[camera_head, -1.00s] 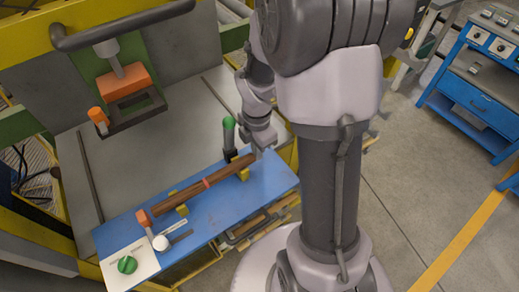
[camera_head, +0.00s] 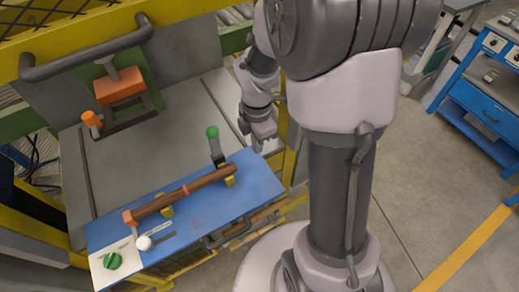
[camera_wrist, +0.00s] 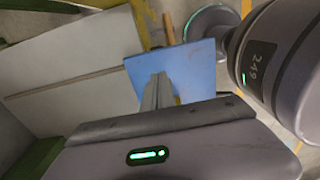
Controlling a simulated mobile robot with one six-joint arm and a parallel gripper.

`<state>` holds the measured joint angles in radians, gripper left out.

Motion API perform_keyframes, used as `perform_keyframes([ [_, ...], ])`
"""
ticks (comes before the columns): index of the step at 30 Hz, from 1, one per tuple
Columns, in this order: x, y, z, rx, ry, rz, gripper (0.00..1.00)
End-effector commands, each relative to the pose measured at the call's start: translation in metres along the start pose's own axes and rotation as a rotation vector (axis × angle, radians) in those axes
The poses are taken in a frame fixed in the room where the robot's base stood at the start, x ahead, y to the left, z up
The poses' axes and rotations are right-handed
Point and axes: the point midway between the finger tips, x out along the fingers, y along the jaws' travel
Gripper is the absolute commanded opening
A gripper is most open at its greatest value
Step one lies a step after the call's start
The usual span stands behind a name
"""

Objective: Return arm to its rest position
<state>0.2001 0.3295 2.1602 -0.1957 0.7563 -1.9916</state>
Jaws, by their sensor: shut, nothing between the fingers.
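My gripper (camera_head: 258,146) hangs at the end of my folded arm, above and beyond the right end of the blue bench top. It is shut and empty. In the wrist view its closed fingers (camera_wrist: 157,92) point toward the blue surface. A brown turned wood piece (camera_head: 208,181) with a red band lies across yellow supports (camera_head: 229,179) on the blue bench top (camera_head: 215,209), apart from my gripper. My large arm links and column cover the right middle of the head view.
A green-topped dark post (camera_head: 214,142) stands near the wood. An orange-and-grey fixture (camera_head: 120,87) is behind a grey bed. A white panel with a green knob (camera_head: 112,261) is at front left. A blue cabinet (camera_head: 487,105) stands at right; open floor lies between.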

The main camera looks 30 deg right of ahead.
Motion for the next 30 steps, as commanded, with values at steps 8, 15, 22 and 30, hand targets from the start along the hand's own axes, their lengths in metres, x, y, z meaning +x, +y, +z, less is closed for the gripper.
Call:
perform_keyframes([
  [8, -0.052, 0.000, -0.001, -0.001, 0.000, 0.001, 0.00],
  [15, -0.062, -0.003, -0.007, 0.095, 0.003, 0.031, 0.00],
  [22, -0.116, -0.065, -0.072, 1.109, 0.229, 0.244, 0.00],
  [30, -0.126, -0.128, -0.114, 1.875, 0.595, 0.191, 0.00],
])
